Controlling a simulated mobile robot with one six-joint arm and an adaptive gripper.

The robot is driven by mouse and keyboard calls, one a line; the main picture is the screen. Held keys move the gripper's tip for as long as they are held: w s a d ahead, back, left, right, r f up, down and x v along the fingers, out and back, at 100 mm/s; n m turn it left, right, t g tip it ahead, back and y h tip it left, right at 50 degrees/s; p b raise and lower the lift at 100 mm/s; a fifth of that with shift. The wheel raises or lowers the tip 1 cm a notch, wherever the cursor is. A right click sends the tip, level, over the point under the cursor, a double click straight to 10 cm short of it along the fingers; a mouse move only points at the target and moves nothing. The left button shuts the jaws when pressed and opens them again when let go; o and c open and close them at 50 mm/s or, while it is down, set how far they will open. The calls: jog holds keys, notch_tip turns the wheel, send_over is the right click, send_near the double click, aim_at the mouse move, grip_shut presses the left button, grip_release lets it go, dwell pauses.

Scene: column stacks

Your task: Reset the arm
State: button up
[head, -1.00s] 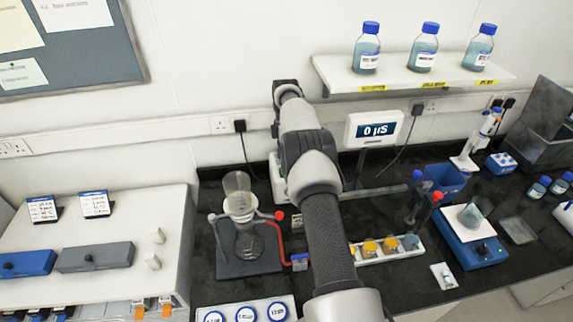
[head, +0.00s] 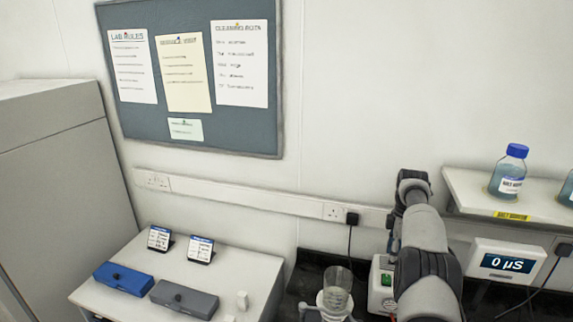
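My arm (head: 428,250) rises from the bottom of the head view, right of the middle, and reaches toward the back wall over the black bench. Its far end is up near the wall, left of the shelf. My gripper cannot be made out, so whether it is open or shut does not show. No held object is visible.
A shelf (head: 465,190) with blue-capped bottles (head: 508,172) is close right of my arm. A meter reading 0 µS (head: 507,263) is below it. A glass vessel (head: 337,290) stands left of my arm. A white cabinet top (head: 225,262) holds a blue box (head: 123,279) and a grey box (head: 184,299).

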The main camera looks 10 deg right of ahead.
jog(key=s+a+r+m+t+b, duration=0.1)
jog(key=s+a+r+m+b, duration=0.1)
jog(key=a+r, duration=0.55)
jog(key=s+a+r+m+t+b, duration=0.1)
jog(key=s+a+r+m+b, duration=0.15)
jog(key=a+r, duration=0.5)
jog(key=s+a+r+m+b, duration=0.2)
jog(key=s+a+r, duration=0.2)
jog(key=s, duration=0.3)
jog(key=s+a+f+m+t+b, duration=0.1)
jog(key=s+a+m+b, duration=0.1)
jog(key=s+a, duration=0.35)
jog(key=s+a+f+m+t+b, duration=0.1)
jog(key=s+a+f+b, duration=0.15)
jog(key=s, duration=0.65)
jog(key=s+a+f+m+t+b, duration=0.1)
jog(key=s+a+f+m, duration=0.2)
jog(key=s+f, duration=0.5)
jog(key=s, duration=0.4)
jog(key=shift+a+f+b, duration=0.3)
jog(key=shift+a+f, duration=0.05)
